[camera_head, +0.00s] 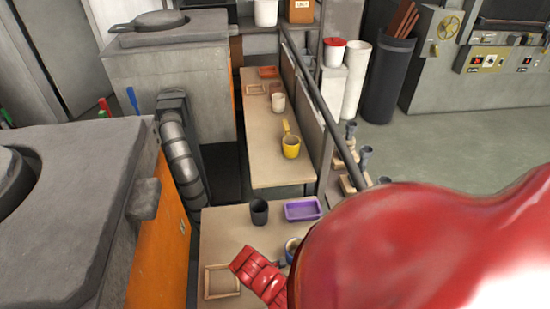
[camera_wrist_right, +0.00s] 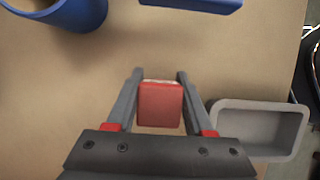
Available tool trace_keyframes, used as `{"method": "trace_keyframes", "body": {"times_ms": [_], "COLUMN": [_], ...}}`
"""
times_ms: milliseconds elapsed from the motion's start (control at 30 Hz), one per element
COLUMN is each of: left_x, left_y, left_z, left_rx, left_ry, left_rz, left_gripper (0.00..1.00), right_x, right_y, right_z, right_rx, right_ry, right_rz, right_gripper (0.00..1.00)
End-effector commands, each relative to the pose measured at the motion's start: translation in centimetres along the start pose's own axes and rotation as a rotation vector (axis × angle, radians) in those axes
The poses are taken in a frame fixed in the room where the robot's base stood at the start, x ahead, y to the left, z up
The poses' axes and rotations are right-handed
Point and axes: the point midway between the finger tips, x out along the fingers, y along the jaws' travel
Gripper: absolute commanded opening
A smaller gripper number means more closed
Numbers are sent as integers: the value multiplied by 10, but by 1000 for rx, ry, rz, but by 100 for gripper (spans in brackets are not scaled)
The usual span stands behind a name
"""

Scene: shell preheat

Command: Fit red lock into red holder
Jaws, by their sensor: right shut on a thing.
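In the right wrist view, my right gripper (camera_wrist_right: 158,105) is shut on a small red block (camera_wrist_right: 160,106), which I take to be the red lock. It sits between the two grey fingers, with a pale edge at its far end, over the tan table top. I cannot make out a red holder in either view. My left gripper is not in view, and the head view does not show my right gripper's fingers.
A blue cup (camera_wrist_right: 62,14), part of a blue object (camera_wrist_right: 195,4) and a grey tray (camera_wrist_right: 262,128) surround the gripper. In the head view, the near table holds a dark cup (camera_head: 259,211), purple tray (camera_head: 302,209) and wooden frame (camera_head: 220,282). A large red shape blocks the lower right.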

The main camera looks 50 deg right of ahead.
Motion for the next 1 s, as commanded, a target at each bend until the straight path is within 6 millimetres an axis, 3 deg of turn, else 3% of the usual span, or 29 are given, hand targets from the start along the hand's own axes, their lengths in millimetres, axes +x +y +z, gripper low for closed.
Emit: {"method": "trace_keyframes", "body": {"times_ms": [100, 500, 533, 600, 700, 1000], "left_x": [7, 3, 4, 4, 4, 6], "left_y": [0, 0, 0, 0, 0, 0], "left_z": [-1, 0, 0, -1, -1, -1], "left_rx": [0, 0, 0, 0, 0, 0], "left_ry": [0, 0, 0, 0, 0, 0], "left_rz": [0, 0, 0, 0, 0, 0], "left_gripper": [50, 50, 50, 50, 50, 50], "right_x": [7, 15, 15, 14, 14, 12], "right_y": [-1, 0, 0, 0, 0, 0], "right_z": [-2, -6, -6, -6, -6, -5], "right_rx": [0, 0, -1, 0, 0, 0], "right_ry": [-4, 0, 0, 0, 0, 0], "right_rz": [-3, 2, 2, 2, 2, 2], "right_gripper": [0, 0, 54, 66, 82, 82]}}
